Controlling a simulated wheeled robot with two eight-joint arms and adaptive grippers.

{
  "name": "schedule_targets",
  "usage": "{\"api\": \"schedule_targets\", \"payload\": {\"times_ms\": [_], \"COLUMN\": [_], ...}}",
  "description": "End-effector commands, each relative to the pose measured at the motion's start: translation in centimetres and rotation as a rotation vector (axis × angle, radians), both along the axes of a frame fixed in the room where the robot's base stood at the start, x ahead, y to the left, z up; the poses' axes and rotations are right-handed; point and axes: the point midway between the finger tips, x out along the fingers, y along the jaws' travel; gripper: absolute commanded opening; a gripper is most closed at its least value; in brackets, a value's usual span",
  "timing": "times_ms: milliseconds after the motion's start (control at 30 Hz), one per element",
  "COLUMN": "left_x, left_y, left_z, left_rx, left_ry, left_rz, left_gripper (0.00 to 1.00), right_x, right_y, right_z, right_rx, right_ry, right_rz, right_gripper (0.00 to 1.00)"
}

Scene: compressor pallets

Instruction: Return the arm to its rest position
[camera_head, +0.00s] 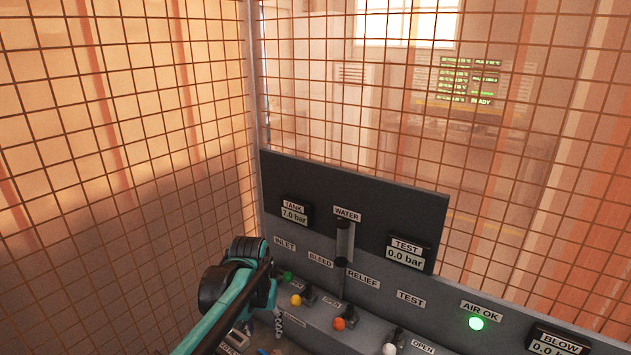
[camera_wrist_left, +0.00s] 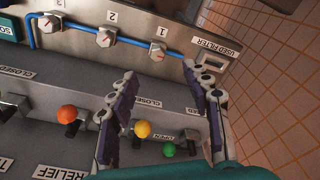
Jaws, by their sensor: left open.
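My left arm (camera_head: 228,300) comes in from the lower left in the head view. Its gripper (camera_head: 278,325) hangs low by the left end of the valve panel, partly hidden by the wrist. In the left wrist view the gripper (camera_wrist_left: 160,72) has its two fingers spread wide with nothing held between them. The yellow knob (camera_wrist_left: 142,129) and green knob (camera_wrist_left: 168,149) show between the fingers in that picture; I cannot tell if anything touches. An orange knob (camera_wrist_left: 66,114) is left of the fingers. My right gripper is in neither view.
The grey panel (camera_head: 460,320) runs to the right, with a dark gauge board (camera_head: 380,205) behind. A white knob (camera_head: 389,349) is at the lower edge. A wire mesh fence (camera_head: 120,130) stands left and behind. Numbered dials (camera_wrist_left: 105,37) and a blue hose (camera_wrist_left: 80,30) show in the wrist view.

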Motion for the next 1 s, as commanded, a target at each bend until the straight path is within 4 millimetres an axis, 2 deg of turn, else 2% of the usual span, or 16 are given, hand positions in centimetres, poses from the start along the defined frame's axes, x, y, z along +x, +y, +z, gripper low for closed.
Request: {"api": "schedule_targets", "payload": {"times_ms": [33,233,367,500,700,1000], "left_x": [-2.0,-8.2,-12.2,-15.9,-18.8,-19.4], "left_y": [0.5,2.1,3.0,3.7,4.2,4.4], "left_z": [1.0,2.9,2.8,1.8,0.2,-0.3], "left_rx": [-0.003,-0.011,-0.013,-0.013,-0.012,-0.011], "left_ry": [-0.036,-0.192,-0.292,-0.392,-0.485,-0.51], "left_rz": [0.005,0.024,0.034,0.045,0.055,0.057], "left_gripper": [0.49,0.49,0.49,0.49,0.49,0.49], "right_x": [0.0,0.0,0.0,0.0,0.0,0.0], "right_y": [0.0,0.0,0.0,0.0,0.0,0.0], "right_z": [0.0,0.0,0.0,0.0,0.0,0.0], "right_rx": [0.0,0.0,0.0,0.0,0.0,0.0], "right_ry": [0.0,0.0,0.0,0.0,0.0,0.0], "right_rz": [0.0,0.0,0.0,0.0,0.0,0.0], "right_gripper": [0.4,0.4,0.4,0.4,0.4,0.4]}}
